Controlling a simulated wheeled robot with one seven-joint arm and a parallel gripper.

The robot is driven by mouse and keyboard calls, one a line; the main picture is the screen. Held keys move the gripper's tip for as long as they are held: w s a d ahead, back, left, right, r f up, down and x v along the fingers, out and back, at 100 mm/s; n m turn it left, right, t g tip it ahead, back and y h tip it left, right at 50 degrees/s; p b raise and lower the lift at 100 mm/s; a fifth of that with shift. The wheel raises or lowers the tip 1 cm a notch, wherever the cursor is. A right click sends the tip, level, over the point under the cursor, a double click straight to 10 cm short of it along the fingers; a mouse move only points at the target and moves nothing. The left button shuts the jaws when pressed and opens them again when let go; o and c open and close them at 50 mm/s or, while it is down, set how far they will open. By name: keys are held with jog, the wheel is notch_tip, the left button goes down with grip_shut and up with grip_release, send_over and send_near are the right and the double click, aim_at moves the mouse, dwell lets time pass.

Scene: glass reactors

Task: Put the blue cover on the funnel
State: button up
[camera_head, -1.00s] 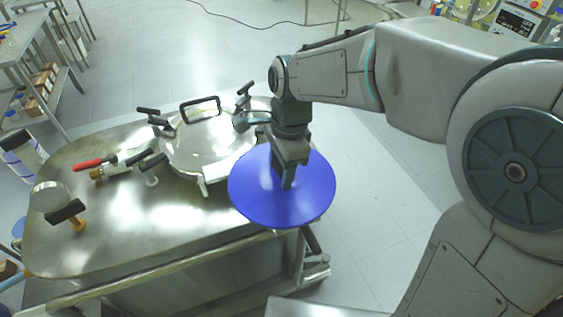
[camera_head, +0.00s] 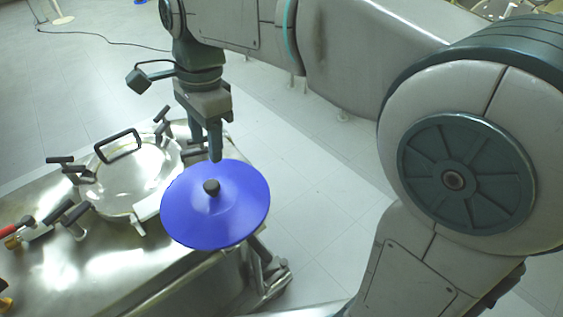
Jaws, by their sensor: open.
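The blue cover (camera_head: 238,205) is a wide round disc with a dark knob (camera_head: 211,187) in its middle. It lies over the right end of the steel reactor top, and the funnel is not visible; I cannot tell whether it is beneath the cover. My gripper (camera_head: 215,155) points down just above and behind the knob. It is open and apart from the knob, with nothing between its fingers.
A round glass-like lid (camera_head: 130,175) with black handles and clamps sits on the steel top (camera_head: 110,270) left of the cover. A red-handled valve (camera_head: 22,225) is at the left edge. Floor right of the reactor is clear.

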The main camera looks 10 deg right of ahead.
jog(key=s+d+f+n+t, duration=0.1)
jog(key=s+d+f+n, duration=0.2)
jog(key=d, duration=0.4)
jog(key=s+d+f+n+t, duration=0.1)
jog(key=s+d+f+n, duration=0.2)
jog(key=d, duration=0.4)
jog(key=s+d+f+n+t+h, duration=0.1)
jog(key=s+d+f+n+t, duration=0.1)
jog(key=d+n, duration=0.3)
jog(key=shift+s+d+f+n, duration=0.35)
jog(key=shift+d+f, duration=0.45)
jog(key=shift+d, duration=0.4)
